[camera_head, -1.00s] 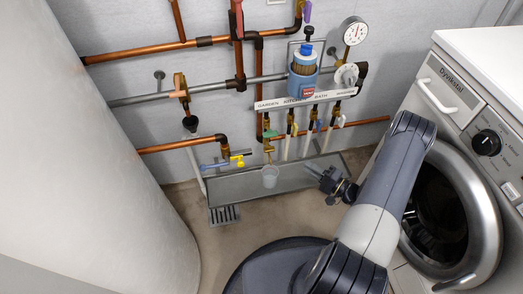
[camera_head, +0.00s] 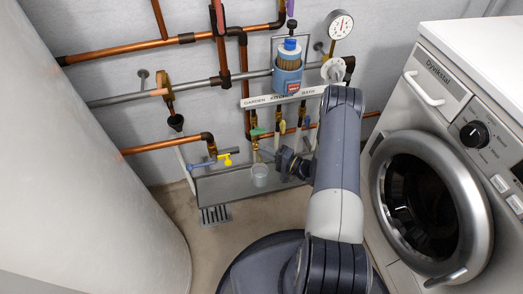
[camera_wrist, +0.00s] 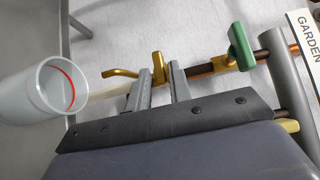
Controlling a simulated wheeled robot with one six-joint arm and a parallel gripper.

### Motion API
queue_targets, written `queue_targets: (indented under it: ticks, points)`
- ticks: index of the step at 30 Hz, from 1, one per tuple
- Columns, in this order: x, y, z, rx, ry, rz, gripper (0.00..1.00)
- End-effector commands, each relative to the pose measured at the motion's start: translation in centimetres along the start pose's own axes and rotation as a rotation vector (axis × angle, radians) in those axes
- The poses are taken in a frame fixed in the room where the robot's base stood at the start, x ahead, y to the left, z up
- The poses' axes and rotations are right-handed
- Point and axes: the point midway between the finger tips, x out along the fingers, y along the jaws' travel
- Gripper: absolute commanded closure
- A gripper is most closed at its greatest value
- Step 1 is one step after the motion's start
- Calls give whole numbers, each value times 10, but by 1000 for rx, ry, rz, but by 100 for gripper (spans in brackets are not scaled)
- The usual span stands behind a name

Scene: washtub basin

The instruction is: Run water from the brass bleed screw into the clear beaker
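The clear beaker (camera_head: 260,175) stands upright in the grey tray under the pipes. In the wrist view the beaker (camera_wrist: 42,90) is at the left, with a red ring line on it. The brass bleed screw (camera_wrist: 158,68), with a bent brass spout (camera_wrist: 120,73) pointing toward the beaker, is just past my fingertips. My gripper (camera_wrist: 160,75) is open, its two fingers apart with the screw's head seen between their tips. In the head view my gripper (camera_head: 289,162) is just right of the beaker. I cannot tell if water runs or whether the fingers touch the screw.
A green-handled valve (camera_wrist: 240,46) is right of the screw on the pipe. The label strip (camera_head: 290,96) reads GARDEN, KITCHEN, BATH. A yellow-handled tap (camera_head: 226,160) is left of the beaker. A washing machine (camera_head: 440,200) stands close at the right. Tray (camera_head: 218,187) space is bare left of the beaker.

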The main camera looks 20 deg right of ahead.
Motion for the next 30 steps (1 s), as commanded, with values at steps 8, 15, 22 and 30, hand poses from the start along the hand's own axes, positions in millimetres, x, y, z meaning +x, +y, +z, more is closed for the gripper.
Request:
queue_targets:
  ticks: [8,15,22,30]
  points:
    - [16,0,0,0,1,-1,80]
    - [16,0,0,0,1,-1,82]
    - [16,0,0,0,1,-1,100]
    - [16,0,0,-3,0,3,100]
